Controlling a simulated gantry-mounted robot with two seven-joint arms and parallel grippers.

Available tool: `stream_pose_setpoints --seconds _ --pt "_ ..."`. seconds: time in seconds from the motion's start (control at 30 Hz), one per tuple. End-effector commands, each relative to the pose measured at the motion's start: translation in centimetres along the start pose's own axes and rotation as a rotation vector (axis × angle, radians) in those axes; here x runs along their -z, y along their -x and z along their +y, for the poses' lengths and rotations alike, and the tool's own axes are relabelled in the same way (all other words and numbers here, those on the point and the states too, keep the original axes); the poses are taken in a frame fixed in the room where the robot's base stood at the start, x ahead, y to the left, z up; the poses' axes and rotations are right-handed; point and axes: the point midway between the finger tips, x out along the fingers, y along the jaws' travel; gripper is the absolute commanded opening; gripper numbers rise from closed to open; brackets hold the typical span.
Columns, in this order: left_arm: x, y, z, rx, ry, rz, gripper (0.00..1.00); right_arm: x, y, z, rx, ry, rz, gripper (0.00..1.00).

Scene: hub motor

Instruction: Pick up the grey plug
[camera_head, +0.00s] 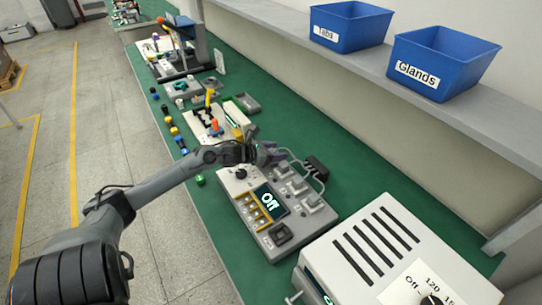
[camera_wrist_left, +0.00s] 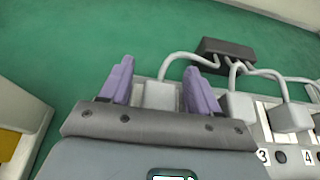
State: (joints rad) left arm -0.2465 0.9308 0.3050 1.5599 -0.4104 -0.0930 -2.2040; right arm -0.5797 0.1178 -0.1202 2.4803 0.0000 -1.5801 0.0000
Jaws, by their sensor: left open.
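Several grey plugs with grey cables stand on the grey box (camera_head: 262,235) with the "Off" display. One grey plug (camera_wrist_left: 160,95) shows between my left gripper's fingers in the left wrist view, and another grey plug (camera_wrist_left: 238,106) is just right of the right finger. In the head view a grey plug (camera_head: 297,187) sits on the box's right part. My left gripper (camera_head: 270,154) is open, with purple fingers, over the box's far end; it also shows in the left wrist view (camera_wrist_left: 160,77). I cannot tell whether the fingers touch the plug. My right gripper is not in view.
The plug cables run to a black block (camera_head: 316,168) on the green bench (camera_head: 352,177). A large white slotted unit (camera_head: 385,255) stands in front. Blue bins labelled "Tabs" (camera_head: 350,25) and "Glands" (camera_head: 442,60) stand on the shelf. Small parts lie farther along the bench.

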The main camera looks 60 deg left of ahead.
Motion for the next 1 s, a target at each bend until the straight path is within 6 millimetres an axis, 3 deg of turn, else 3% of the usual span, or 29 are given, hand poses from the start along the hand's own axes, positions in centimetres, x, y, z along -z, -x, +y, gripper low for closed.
stream_pose_setpoints --seconds 0.27,0.63,1.0 --pt "0.01 -0.08 0.00 0.000 0.000 0.000 0.60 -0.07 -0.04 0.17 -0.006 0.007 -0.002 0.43" --pt "-0.02 -0.06 0.00 0.000 0.000 0.000 0.06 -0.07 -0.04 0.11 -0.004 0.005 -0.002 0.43" --pt "-0.50 0.14 0.03 0.000 -0.001 -0.001 0.06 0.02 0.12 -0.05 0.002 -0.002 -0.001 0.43"
